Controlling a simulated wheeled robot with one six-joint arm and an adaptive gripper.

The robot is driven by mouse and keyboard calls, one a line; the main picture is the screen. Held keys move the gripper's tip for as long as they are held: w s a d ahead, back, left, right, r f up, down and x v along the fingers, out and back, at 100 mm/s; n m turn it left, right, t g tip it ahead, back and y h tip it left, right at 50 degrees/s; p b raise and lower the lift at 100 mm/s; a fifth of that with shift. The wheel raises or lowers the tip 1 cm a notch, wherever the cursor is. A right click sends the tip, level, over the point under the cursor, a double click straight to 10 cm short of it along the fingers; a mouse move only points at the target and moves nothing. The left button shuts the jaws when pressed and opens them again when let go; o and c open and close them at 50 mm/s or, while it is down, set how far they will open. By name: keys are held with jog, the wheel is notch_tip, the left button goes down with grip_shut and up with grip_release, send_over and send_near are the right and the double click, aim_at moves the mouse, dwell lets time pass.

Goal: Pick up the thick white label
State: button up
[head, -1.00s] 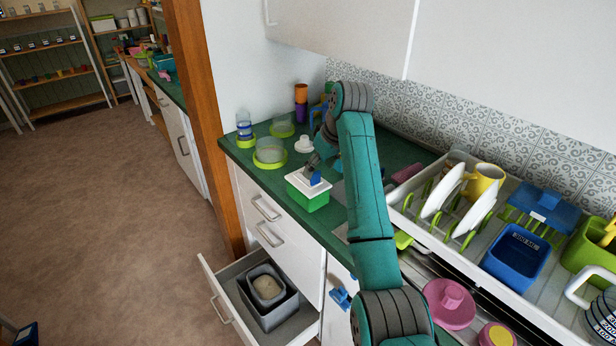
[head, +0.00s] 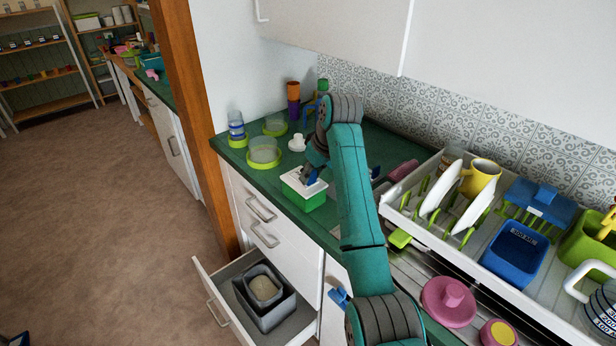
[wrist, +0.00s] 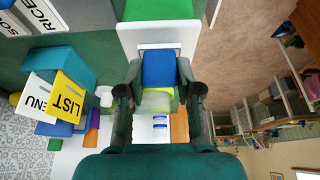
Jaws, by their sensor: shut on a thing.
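A thick white slab (head: 304,183) with a blue upright grip lies on top of a green box (head: 304,201) on the counter. In the wrist view the white slab (wrist: 158,36) shows beyond the fingers, with the green box (wrist: 158,9) behind it. My gripper (wrist: 158,92) is shut on the blue grip (wrist: 158,70), one finger on each side. In the head view my gripper (head: 312,175) is just above the slab and partly hides the grip. I see no gap between slab and box. I cannot tell whether this slab is the label named.
Lime-based glass jars (head: 263,151) and a white cup-like piece (head: 298,143) stand behind the box. A dish rack with white plates (head: 440,189) is to the right. An open drawer (head: 225,296) juts out below. LIST (wrist: 68,98) and RICE (wrist: 42,14) cards show in the wrist view.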

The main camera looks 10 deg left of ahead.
notch_tip(320, 180, up, 11)
jog(key=shift+f, duration=0.15)
dwell(0.4)
jog(key=shift+r, duration=1.7)
